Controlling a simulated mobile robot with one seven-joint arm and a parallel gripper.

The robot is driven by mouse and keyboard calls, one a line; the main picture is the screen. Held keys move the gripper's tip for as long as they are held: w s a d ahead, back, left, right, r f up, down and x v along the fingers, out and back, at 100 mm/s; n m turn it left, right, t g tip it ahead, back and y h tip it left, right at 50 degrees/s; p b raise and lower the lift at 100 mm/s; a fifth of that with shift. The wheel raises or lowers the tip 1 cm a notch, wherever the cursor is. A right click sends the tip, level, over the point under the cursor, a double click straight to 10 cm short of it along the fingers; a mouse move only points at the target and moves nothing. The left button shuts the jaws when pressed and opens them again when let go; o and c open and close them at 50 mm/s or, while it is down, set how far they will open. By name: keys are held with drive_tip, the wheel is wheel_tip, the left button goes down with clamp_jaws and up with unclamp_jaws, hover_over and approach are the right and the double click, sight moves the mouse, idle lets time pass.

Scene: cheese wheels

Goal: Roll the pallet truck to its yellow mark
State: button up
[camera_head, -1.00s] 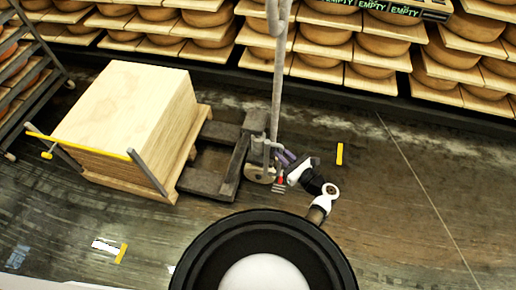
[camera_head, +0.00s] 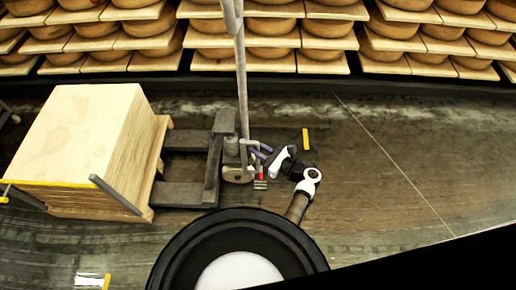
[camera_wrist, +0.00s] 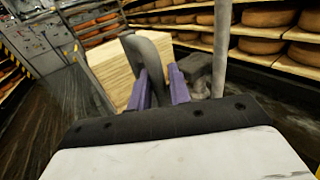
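The pallet truck (camera_head: 215,165) is dark grey, with its forks under a pale wooden block-shaped load (camera_head: 75,130). Its tall grey handle post (camera_head: 242,80) rises at the right end. My gripper (camera_head: 261,150) is at the base of this post, with purple fingers. In the wrist view the fingers (camera_wrist: 160,92) stand on either side of a curved grey bar (camera_wrist: 148,55) of the truck, which fills the gap between them. A short yellow mark (camera_head: 306,139) lies on the floor right of my gripper. Another yellow mark (camera_head: 106,281) lies at the lower left beside a white patch.
Shelves of cheese wheels (camera_head: 270,25) line the back wall. A yellow bar (camera_head: 60,184) on grey posts crosses the load's near left side. The dark floor (camera_head: 400,180) to the right is clear, with a thin pale line across it.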

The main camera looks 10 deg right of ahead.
drive_tip(key=shift+d, duration=0.1)
drive_tip(key=b+v, duration=0.2)
drive_tip(key=v, duration=1.1)
drive_tip(key=shift+s+d, duration=0.2)
drive_tip(key=shift+s, duration=0.05)
